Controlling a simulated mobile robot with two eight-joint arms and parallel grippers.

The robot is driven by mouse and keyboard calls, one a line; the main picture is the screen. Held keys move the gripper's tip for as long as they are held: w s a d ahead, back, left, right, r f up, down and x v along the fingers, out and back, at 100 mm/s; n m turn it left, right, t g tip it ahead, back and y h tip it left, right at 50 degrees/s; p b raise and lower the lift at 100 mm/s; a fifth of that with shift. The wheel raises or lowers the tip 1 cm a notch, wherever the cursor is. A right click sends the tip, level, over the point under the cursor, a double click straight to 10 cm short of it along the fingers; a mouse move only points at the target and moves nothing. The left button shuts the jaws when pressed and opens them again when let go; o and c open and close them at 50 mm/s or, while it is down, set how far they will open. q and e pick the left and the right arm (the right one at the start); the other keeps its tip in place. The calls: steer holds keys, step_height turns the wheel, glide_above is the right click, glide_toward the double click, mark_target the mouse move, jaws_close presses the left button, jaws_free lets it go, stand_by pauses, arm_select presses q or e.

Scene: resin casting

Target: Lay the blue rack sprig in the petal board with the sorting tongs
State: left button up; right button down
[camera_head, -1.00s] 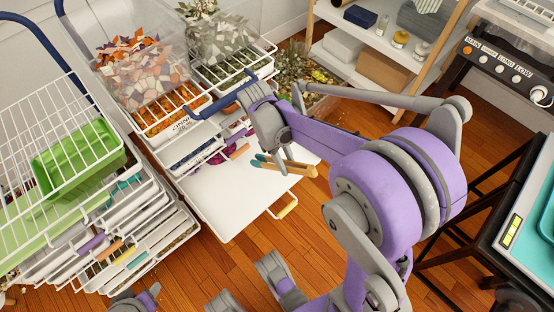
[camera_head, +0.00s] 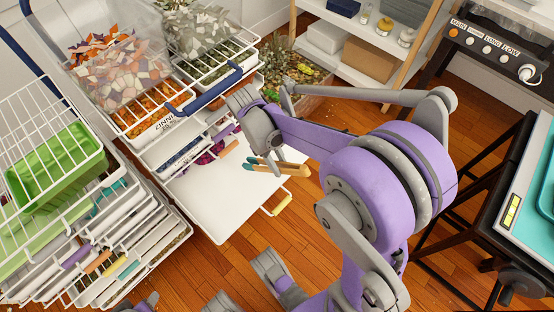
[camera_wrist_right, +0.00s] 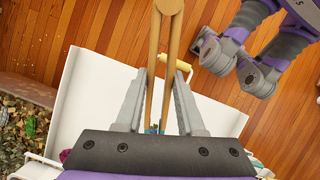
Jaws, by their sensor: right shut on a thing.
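My right gripper (camera_wrist_right: 158,100) is shut on the wooden sorting tongs (camera_wrist_right: 166,40), whose two arms run between its fingers in the right wrist view. In the head view the tongs (camera_head: 285,169) show wooden with teal ends, over the white pulled-out drawer surface (camera_head: 225,205); their height above it is hard to tell. A small bluish patch shows between the fingers in the wrist view, too small to identify. I cannot make out the blue rack sprig or identify the petal board.
A wire rack with a blue handle (camera_head: 217,89) holds bins of chips and plants. A second rack with a green tray (camera_head: 62,165) stands left. A teal-topped stand (camera_head: 530,220) is at right, shelves (camera_head: 350,40) behind.

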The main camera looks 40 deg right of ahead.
steer(key=shift+f+b, duration=1.7)
steer(key=shift+f, duration=0.85)
steer(key=c, duration=0.9)
jaws_free()
step_height(320, 180, up, 10)
steer(key=p, duration=0.7)
